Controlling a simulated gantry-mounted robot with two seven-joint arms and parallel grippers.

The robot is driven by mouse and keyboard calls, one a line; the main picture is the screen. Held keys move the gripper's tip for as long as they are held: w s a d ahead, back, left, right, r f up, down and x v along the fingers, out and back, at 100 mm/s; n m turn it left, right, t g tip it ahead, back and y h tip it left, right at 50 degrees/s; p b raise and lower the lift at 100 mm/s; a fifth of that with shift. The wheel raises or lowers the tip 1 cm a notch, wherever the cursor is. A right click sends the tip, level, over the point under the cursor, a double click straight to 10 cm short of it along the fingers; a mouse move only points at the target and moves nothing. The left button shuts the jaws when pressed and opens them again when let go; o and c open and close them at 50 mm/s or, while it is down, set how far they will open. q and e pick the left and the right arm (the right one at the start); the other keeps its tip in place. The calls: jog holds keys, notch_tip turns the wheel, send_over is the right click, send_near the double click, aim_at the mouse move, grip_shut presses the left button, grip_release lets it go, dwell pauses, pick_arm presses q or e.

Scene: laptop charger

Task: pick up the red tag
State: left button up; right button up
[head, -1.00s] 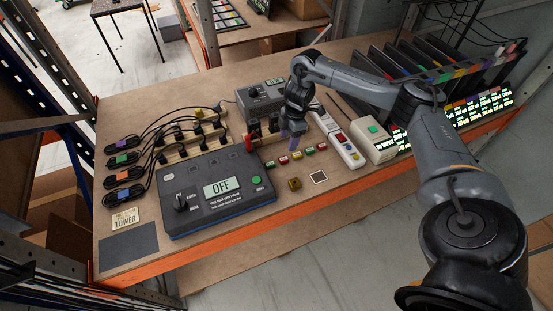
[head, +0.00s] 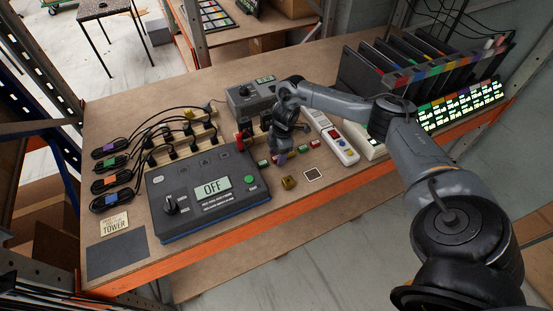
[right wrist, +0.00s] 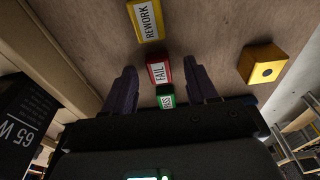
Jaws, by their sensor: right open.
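The red tag (right wrist: 159,70), marked FAIL, lies on the table in the right wrist view. My right gripper (right wrist: 162,74) is open, with one purple-grey finger on each side of the red tag and apart from it. A green tag (right wrist: 165,96) sits just nearer the gripper body, and a yellow REWORK tag (right wrist: 145,20) lies farther out. My left gripper is not in view.
A yellow-brown block (head: 288,182) and a framed square (head: 313,173) lie in front of the tags. A large box reading OFF (head: 207,190) stands to the left. A white power strip (head: 334,138) and dark upright devices (head: 395,60) are at right.

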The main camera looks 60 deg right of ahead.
jog(key=shift+f, duration=0.2)
grip_shut()
jog(key=shift+r, duration=0.2)
